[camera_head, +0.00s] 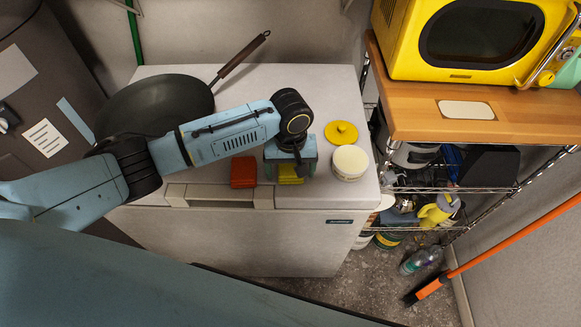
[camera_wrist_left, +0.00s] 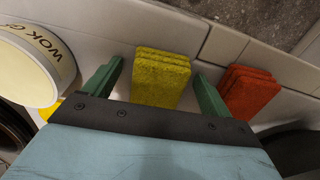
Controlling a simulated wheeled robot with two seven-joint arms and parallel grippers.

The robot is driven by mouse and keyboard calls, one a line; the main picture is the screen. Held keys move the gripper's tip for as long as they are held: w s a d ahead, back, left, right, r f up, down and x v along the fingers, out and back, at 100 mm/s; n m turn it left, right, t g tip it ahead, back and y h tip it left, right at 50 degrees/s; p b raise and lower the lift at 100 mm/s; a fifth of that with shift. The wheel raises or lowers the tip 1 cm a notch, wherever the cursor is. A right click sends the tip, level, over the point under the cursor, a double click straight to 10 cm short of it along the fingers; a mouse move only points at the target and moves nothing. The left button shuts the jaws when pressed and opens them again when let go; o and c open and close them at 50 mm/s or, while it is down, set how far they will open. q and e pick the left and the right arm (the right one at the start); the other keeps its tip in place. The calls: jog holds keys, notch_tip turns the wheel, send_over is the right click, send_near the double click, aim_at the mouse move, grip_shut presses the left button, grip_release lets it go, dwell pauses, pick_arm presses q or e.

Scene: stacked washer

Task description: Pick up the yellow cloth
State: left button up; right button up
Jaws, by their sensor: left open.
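The yellow cloth (camera_head: 290,174) is a small folded stack on the white top of the freezer-like appliance, near its front edge. In the head view it is partly hidden under my left gripper (camera_head: 290,170). In the left wrist view the yellow cloth (camera_wrist_left: 160,78) shows between and beyond the two green fingers of my left gripper (camera_wrist_left: 157,88), which is open. The fingers stand apart from the cloth on both sides, and I cannot tell their exact height above the surface. My right gripper is not in view.
A red folded cloth (camera_head: 244,172) lies left of the yellow one. A white tub (camera_head: 349,162) and its yellow lid (camera_head: 341,133) stand to the right. A black wok (camera_head: 155,105) lies behind my arm. A wooden shelf (camera_head: 480,115) with a yellow microwave (camera_head: 470,40) is at right.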

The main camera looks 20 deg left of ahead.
aim_at(291, 168)
pick_arm(q)
jog(key=c, duration=1)
notch_tip(291, 168, up, 10)
jog(key=shift+p, duration=0.55)
jog(key=shift+c, duration=0.2)
